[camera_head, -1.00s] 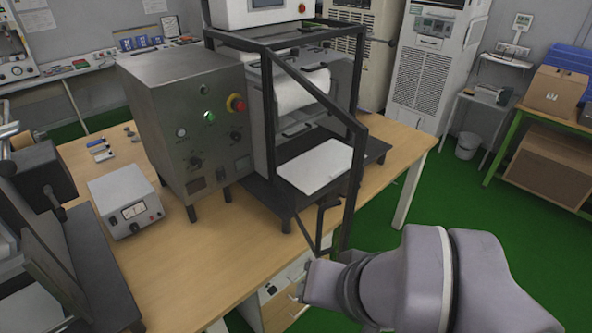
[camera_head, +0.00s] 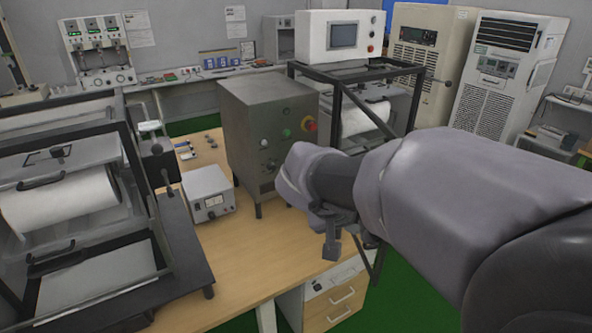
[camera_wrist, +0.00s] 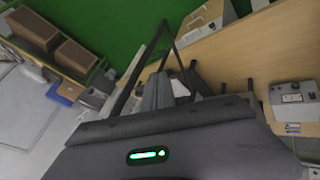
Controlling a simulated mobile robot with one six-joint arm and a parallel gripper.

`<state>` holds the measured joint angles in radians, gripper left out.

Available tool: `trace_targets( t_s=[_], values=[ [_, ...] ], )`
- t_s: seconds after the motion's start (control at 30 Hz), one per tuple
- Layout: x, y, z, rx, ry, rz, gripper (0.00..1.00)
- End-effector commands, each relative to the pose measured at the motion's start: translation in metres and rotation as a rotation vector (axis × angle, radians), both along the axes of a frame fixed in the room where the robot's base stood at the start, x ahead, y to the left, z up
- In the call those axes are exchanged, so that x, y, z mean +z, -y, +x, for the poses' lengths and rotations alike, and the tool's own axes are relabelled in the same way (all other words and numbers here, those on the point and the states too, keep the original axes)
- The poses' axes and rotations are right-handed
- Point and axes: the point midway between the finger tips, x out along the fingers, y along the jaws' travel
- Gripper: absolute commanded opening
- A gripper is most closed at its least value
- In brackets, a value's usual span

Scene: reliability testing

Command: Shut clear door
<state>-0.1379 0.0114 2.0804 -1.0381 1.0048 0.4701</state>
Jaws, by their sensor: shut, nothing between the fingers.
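The clear door is a dark-framed panel on the right-hand test machine (camera_head: 410,100). My arm hides most of it in the head view, and only thin dark bars (camera_head: 378,262) show below the arm. In the wrist view, dark bars of a frame (camera_wrist: 130,85) slant up to a point just ahead of my gripper. The door appears to stand swung out from the machine. My gripper (camera_head: 331,243) is shut and empty, in front of the grey control box and above the table's front edge. It also shows in the wrist view (camera_wrist: 165,90). I cannot tell if it touches the frame.
The grey control box (camera_head: 262,125) stands beside the right machine. A small meter box (camera_head: 209,194) sits on the wooden table (camera_head: 270,240). Another framed machine (camera_head: 60,200) stands at the left. Drawers (camera_head: 335,295) are under the table. Green floor is clear at the front right.

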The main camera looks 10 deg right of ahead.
Motion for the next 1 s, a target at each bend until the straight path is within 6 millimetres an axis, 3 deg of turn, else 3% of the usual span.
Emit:
trace_targets(
  t_s=[0.1, 0.4, 0.63, 1.0],
  values=[
    [-0.025, 0.013, 0.008, -0.003, -0.004, 0.000, 0.00],
    [-0.073, 0.045, 0.030, -0.003, -0.003, 0.003, 0.00],
    [-0.069, 0.076, 0.028, -0.002, -0.001, 0.003, 0.00],
    [-0.069, 0.081, 0.028, 0.000, -0.002, 0.003, 0.00]
  ],
)
